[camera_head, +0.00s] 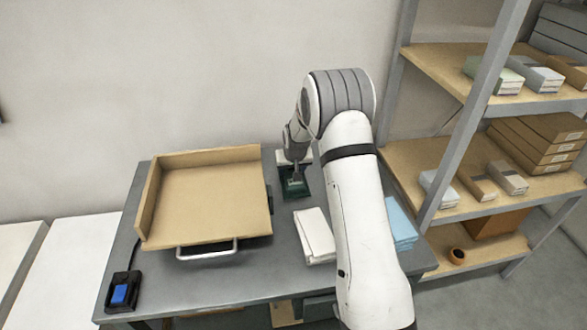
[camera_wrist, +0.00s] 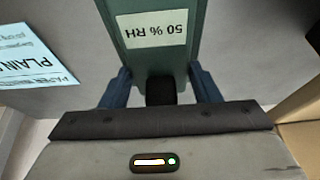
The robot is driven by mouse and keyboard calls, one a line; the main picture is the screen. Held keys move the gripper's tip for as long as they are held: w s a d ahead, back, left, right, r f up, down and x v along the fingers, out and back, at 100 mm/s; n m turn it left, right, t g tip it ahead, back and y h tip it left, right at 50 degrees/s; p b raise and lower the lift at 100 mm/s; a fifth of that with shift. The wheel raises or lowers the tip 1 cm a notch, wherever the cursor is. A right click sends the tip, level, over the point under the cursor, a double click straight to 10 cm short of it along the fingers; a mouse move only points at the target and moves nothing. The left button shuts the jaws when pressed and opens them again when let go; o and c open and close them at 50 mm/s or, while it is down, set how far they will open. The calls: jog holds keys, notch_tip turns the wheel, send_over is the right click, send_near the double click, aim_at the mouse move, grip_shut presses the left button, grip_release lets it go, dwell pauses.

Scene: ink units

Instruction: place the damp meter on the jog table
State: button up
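The damp meter (camera_wrist: 156,55) is a green block with a pale "50 % RH" label and a black stub. In the wrist view it lies directly ahead of my gripper (camera_wrist: 161,80). The two blue fingers stand one on each side of the black stub, with a visible gap on both sides. In the head view the dark green meter (camera_head: 294,187) is at the back of the grey table, below my gripper, which my arm partly hides. The jog table (camera_head: 205,200), which I take to be the tan tray with two raised sides and a front handle, is left of it and looks empty.
White paper (camera_head: 315,236) and blue paper (camera_head: 401,222) lie on the grey table (camera_head: 180,285) beside my arm. A blue-button switch (camera_head: 120,294) is at its front left corner. A shelf rack (camera_head: 478,110) with boxes stands close on the right.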

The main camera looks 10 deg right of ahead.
jog(key=o, duration=0.4)
jog(key=shift+o, duration=0.2)
jog(key=shift+s+r, duration=0.1)
jog(key=shift+r, duration=0.5)
jog(key=s+r+b, duration=0.1)
jog(key=s+r, duration=1.3)
jog(key=r, duration=0.3)
jog(key=s+r+g, duration=0.1)
jog(key=s+r, duration=0.1)
jog(key=s, duration=1.2)
jog(key=s+d+r, duration=0.1)
jog(key=s+r, duration=0.1)
jog(key=s, duration=1.2)
jog(key=shift+g, duration=0.4)
jog(key=shift+d, duration=0.1)
